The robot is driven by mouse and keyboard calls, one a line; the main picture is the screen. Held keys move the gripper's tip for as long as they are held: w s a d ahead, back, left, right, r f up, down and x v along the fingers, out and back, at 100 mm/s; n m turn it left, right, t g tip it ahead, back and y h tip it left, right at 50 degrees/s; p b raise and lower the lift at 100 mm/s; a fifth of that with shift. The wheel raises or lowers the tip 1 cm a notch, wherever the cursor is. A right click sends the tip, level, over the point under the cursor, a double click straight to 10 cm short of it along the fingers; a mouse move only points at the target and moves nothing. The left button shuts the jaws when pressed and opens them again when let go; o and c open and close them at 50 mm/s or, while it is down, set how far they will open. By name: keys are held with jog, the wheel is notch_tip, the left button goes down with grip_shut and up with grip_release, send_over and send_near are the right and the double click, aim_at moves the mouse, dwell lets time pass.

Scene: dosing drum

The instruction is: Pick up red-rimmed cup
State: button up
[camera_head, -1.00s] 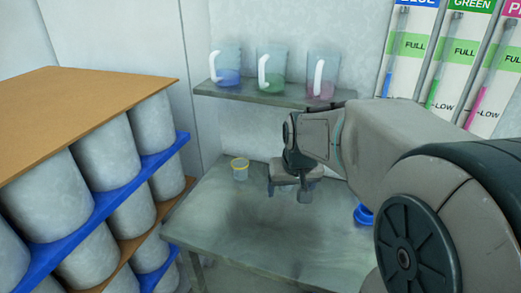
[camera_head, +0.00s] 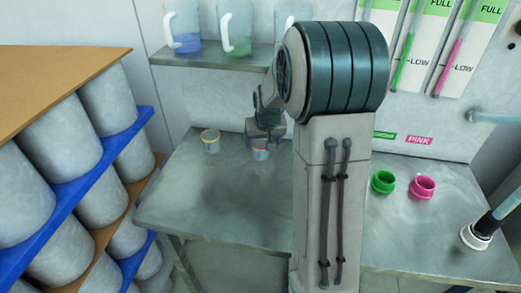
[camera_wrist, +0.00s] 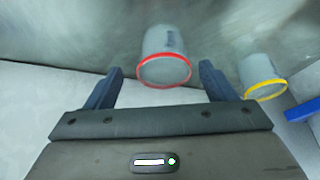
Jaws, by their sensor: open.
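The red-rimmed cup (camera_head: 260,152) stands on the metal table, partly hidden behind my gripper in the head view. My gripper (camera_head: 264,138) is open and empty, just above and beside the cup. In the wrist view my gripper (camera_wrist: 160,78) has its two dark fingers spread on either side of the cup's rim, with gaps visible.
A yellow-rimmed cup (camera_head: 210,142) stands close by on the left; it also shows in the wrist view (camera_wrist: 264,78). The table (camera_head: 205,205) is clear in front. A shelf (camera_head: 230,56) with jugs hangs above.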

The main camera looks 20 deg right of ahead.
jog(key=shift+a+p+x, duration=0.1)
jog(key=shift+p+x, duration=0.15)
jog(key=shift+x, duration=1.1)
jog(key=shift+a+p+x, duration=0.15)
jog(key=shift+p+x, duration=0.05)
jog(key=shift+x, duration=1.15)
jog(key=c, duration=1)
